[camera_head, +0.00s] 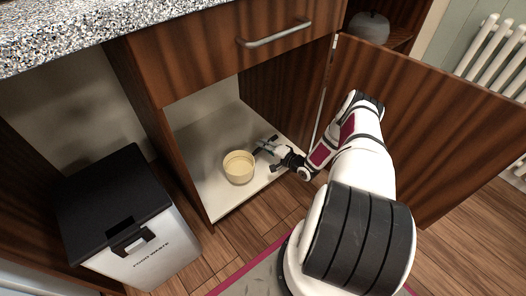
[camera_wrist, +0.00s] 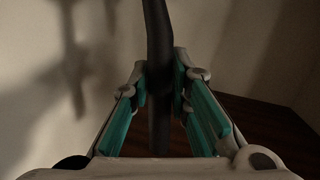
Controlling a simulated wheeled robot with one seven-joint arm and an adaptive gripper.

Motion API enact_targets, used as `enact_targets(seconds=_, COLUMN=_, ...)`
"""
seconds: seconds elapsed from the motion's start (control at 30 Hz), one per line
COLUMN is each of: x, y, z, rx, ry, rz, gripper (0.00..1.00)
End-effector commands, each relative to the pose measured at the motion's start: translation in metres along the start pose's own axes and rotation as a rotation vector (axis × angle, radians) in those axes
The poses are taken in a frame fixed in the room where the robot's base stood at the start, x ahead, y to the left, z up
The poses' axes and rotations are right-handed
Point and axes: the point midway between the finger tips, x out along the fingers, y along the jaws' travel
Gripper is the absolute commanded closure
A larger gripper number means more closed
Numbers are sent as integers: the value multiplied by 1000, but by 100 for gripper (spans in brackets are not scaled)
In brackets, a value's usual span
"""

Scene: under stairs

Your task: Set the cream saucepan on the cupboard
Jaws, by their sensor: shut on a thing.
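The cream saucepan (camera_head: 239,167) is inside the open cupboard (camera_head: 218,205), upright over its pale floor near the front edge. I cannot tell whether it touches that floor. Its dark handle points right toward my gripper (camera_head: 268,150). In the wrist view the dark handle (camera_wrist: 158,50) runs between the two teal-padded fingers of my gripper (camera_wrist: 162,90), which is shut on it. The pan's bowl is out of sight in the wrist view.
The cupboard door (camera_head: 425,120) stands open to the right of my arm. A drawer with a metal handle (camera_head: 275,34) and a speckled worktop (camera_head: 90,25) are above. A food waste bin (camera_head: 125,215) stands left. A grey round object (camera_head: 369,27) sits on a shelf; a radiator (camera_head: 492,50) is behind.

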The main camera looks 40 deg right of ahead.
Motion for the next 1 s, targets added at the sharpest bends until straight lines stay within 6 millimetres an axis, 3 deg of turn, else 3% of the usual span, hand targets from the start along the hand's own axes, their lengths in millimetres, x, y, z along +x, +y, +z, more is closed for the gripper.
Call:
enact_targets(seconds=0.17, x=12, y=-2, z=-7, rx=-1, ry=1, rz=-5, gripper=100)
enact_targets(seconds=0.4, x=19, y=32, z=-3, rx=1, ry=0, rz=-2, gripper=100)
enact_targets(seconds=0.83, x=20, y=35, z=-3, rx=0, ry=1, rz=-2, gripper=100)
enact_targets(seconds=0.87, x=20, y=36, z=-3, rx=-1, ry=0, rz=-1, gripper=76)
enact_targets(seconds=0.9, x=20, y=35, z=-3, rx=-1, ry=0, rz=-1, gripper=67)
enact_targets(seconds=1.0, x=20, y=36, z=-3, rx=0, ry=0, rz=0, gripper=62)
